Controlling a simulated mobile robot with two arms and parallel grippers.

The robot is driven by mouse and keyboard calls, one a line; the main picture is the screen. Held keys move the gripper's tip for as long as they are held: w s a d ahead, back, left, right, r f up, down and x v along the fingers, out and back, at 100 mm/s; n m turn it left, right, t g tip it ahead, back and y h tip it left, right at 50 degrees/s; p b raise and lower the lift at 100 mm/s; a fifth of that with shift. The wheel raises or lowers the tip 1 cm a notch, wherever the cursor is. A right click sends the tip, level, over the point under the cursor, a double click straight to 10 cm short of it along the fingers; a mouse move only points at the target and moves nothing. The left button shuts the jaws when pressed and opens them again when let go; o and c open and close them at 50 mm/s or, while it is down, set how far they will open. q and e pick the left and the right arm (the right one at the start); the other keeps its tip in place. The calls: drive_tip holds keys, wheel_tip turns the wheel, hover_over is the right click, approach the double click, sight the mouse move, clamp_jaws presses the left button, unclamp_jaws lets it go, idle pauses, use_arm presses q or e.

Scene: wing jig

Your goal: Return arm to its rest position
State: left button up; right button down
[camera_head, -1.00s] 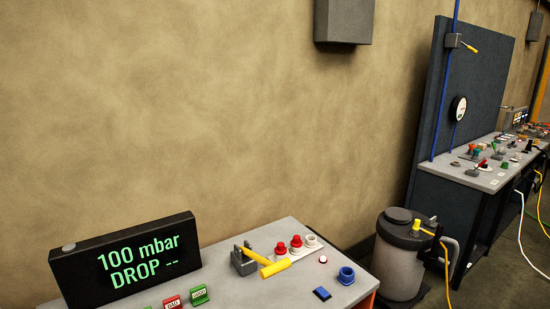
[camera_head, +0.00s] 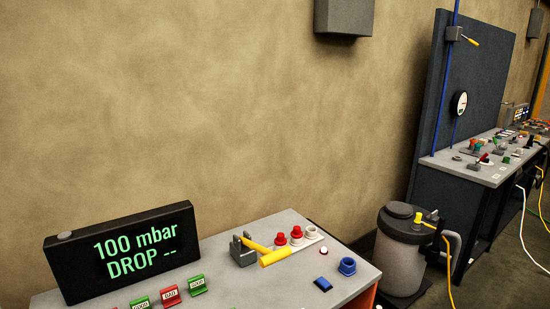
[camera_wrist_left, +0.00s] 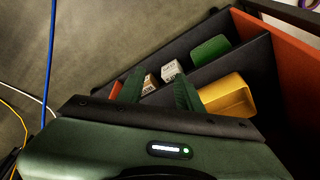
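My left gripper (camera_wrist_left: 159,90) shows in the left wrist view, its two dark green fingers apart. It is open, with nothing visibly held between the fingers. Past the fingertips is a dark compartmented rack (camera_wrist_left: 205,70). Small pale boxes (camera_wrist_left: 169,70) lie beyond the gap between the fingers. Neither arm shows in the head view, and my right gripper is in no view.
In the head view, a grey bench (camera_head: 270,288) carries a display (camera_head: 122,250) reading 100 mbar, a yellow-handled lever (camera_head: 275,257) and several buttons. A grey canister (camera_head: 400,262) stands right of it. Cables (camera_wrist_left: 48,65) hang left of the left gripper.

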use_arm(q)
drive_tip(key=s+a+f+b, duration=0.1)
drive_tip(key=s+f+b, duration=0.1)
drive_tip(key=s+f, duration=0.4)
drive_tip(key=s+a+f+g+b, duration=0.1)
drive_tip(key=s+f, duration=0.5)
drive_tip(key=f, duration=0.7)
drive_tip(key=s+a+f+b, duration=0.1)
drive_tip(key=s+f+b, duration=0.2)
drive_tip(key=s+f, duration=0.3)
wheel_tip(320, 180, down, 4)
drive_tip(key=shift+s+a+f+g, duration=0.15)
drive_tip(key=shift+s+g, duration=0.15)
drive_tip(key=shift+s, duration=0.05)
